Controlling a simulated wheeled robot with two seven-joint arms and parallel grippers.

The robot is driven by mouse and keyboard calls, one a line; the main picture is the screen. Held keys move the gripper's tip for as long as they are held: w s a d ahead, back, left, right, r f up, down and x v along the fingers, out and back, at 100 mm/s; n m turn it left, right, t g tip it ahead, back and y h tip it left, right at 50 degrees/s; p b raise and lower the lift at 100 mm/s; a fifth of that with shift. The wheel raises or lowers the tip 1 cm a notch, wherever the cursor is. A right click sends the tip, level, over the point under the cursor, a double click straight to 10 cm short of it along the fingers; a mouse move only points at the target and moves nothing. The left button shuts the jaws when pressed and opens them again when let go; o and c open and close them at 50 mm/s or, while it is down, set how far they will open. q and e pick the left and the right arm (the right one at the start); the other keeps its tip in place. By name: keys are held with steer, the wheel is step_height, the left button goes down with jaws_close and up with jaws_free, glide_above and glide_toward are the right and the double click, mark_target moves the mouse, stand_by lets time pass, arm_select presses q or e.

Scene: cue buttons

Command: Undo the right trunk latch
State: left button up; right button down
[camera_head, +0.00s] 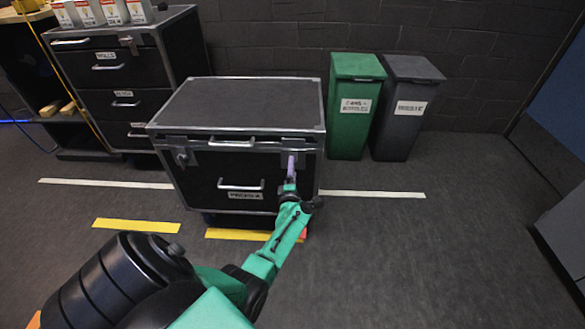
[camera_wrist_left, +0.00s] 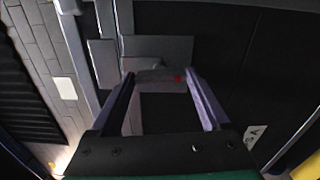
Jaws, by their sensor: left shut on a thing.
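The black trunk (camera_head: 243,103) with silver edges stands on the floor in the middle of the head view, its lid down. My left gripper (camera_head: 291,160) is at the upper right of its front face, at the right latch. The gripper partly hides the latch in the head view. The left latch (camera_head: 182,157) shows at the trunk's front left. My right gripper is not in view.
A dark drawer cabinet (camera_head: 112,75) stands behind the trunk at left, with small boxes on top. A green bin (camera_head: 350,110) and a grey bin (camera_head: 403,115) stand at right. The floor right of the trunk is clear.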

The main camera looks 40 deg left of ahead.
arm_select(q)
steer(key=shift+m, duration=0.5)
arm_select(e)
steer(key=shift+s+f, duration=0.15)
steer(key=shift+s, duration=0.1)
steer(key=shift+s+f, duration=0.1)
arm_select(q)
steer(key=o, duration=1.2)
steer(key=p+v, duration=0.4)
steer(key=v, duration=1)
steer(key=shift+s+d, duration=0.2)
steer(key=shift+d, duration=0.05)
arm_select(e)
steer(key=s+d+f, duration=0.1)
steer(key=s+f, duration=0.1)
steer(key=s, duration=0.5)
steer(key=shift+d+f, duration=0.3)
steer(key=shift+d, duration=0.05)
